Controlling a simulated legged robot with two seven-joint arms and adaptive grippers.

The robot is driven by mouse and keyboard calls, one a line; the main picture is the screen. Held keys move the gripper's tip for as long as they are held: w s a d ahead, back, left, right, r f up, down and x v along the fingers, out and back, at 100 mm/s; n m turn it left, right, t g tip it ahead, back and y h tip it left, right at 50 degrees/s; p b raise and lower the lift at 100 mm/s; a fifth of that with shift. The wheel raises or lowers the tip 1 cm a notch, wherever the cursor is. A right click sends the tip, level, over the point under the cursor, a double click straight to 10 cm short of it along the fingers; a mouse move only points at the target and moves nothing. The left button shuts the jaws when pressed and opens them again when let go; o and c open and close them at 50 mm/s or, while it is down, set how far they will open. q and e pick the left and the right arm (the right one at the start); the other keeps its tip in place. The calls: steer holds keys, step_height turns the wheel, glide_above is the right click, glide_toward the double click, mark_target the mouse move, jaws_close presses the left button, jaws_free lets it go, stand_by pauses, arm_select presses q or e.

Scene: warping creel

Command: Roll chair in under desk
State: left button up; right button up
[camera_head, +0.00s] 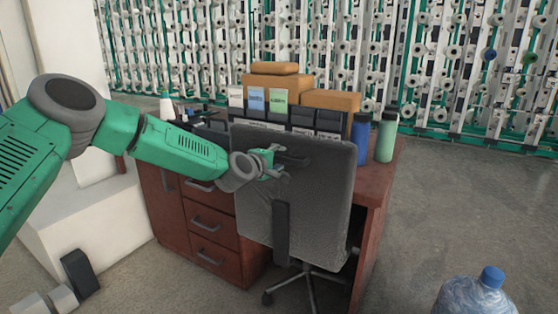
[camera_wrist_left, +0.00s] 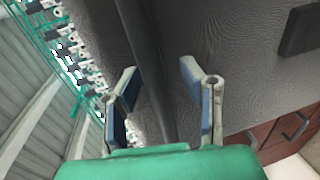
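The office chair's dark grey mesh backrest (camera_head: 312,200) stands upright at the front of the reddish-brown desk (camera_head: 376,185). Part of its wheeled base (camera_head: 306,284) shows below, close to the desk opening. My left gripper (camera_head: 272,163) is at the upper left part of the backrest and overlaps it in the head view. In the left wrist view the two fingers (camera_wrist_left: 165,105) are spread apart, with a dark strip of the chair (camera_wrist_left: 145,55) running between and beyond them. I cannot tell whether the fingers touch it. My right gripper is not in view.
Drawers (camera_head: 212,225) fill the desk's left side. Binders, boxes (camera_head: 277,85), a blue bottle (camera_head: 360,138) and a green bottle (camera_head: 386,137) stand on top. A water jug (camera_head: 475,297) stands at lower right. The creel rack (camera_head: 480,60) is behind.

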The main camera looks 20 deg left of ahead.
arm_select(q)
steer(key=shift+r, duration=0.1)
steer(key=shift+s+d, duration=0.1)
steer(key=shift+s, duration=0.1)
steer(key=shift+s+r, duration=0.1)
steer(key=shift+s, duration=0.3)
steer(key=v, duration=1)
steer(key=shift+s+a, duration=0.3)
steer(key=shift+s, duration=0.05)
